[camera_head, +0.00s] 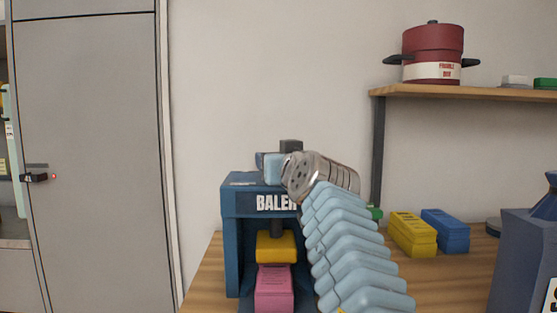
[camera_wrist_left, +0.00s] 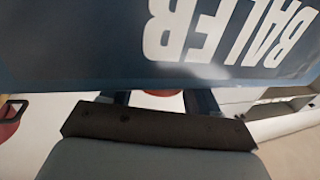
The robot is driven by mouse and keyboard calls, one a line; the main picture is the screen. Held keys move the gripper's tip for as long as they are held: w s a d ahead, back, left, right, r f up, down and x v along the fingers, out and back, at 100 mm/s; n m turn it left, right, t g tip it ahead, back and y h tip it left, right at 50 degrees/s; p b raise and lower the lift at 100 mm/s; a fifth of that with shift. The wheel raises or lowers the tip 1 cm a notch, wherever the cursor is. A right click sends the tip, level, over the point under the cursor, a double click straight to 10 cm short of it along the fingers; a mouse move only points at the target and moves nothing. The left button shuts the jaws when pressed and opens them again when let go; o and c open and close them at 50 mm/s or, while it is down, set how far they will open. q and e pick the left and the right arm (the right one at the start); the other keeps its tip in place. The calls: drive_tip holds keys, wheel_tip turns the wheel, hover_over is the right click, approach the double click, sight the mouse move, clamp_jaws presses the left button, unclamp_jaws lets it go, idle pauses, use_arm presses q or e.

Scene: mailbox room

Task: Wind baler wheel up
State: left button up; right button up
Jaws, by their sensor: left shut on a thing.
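The blue baler (camera_head: 231,240) stands on the wooden bench, with its white BALER label partly covered by my arm. Under its top, a yellow press block (camera_head: 276,246) sits on or just above a pink block (camera_head: 273,288). My left gripper (camera_head: 268,167) is at the top of the baler, its fingers hidden in the head view. In the left wrist view, my left gripper's fingers (camera_wrist_left: 160,97) reach toward the baler body (camera_wrist_left: 75,50), and a small reddish part shows between them. The gripper is shut on what I take to be the baler wheel, mostly hidden. My right gripper is not in view.
A yellow block (camera_head: 412,234) and a blue block (camera_head: 446,231) lie on the bench (camera_head: 205,285) right of the baler. A dark blue machine (camera_head: 520,255) stands at the right edge. A red pot (camera_head: 433,45) is on the shelf above. A grey cabinet (camera_head: 85,150) stands left.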

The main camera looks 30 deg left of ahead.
use_arm(q)
drive_tip(key=shift+w+d+n+g+y, duration=0.1)
drive_tip(key=shift+n+g+y, duration=0.5)
drive_tip(key=shift+g, duration=0.25)
drive_tip(key=shift+w+d+n+g+y, duration=0.1)
drive_tip(key=shift+n+g+y, duration=0.5)
drive_tip(key=shift+g, duration=0.25)
drive_tip(key=shift+n, duration=0.3)
drive_tip(key=o, duration=1.1)
drive_tip(key=shift+c, duration=0.2)
drive_tip(key=shift+s+d, duration=0.1)
drive_tip(key=shift+s+d, duration=0.15)
drive_tip(key=shift+d, duration=0.15)
drive_tip(key=b+v, duration=0.2)
drive_tip(key=v, duration=1.1)
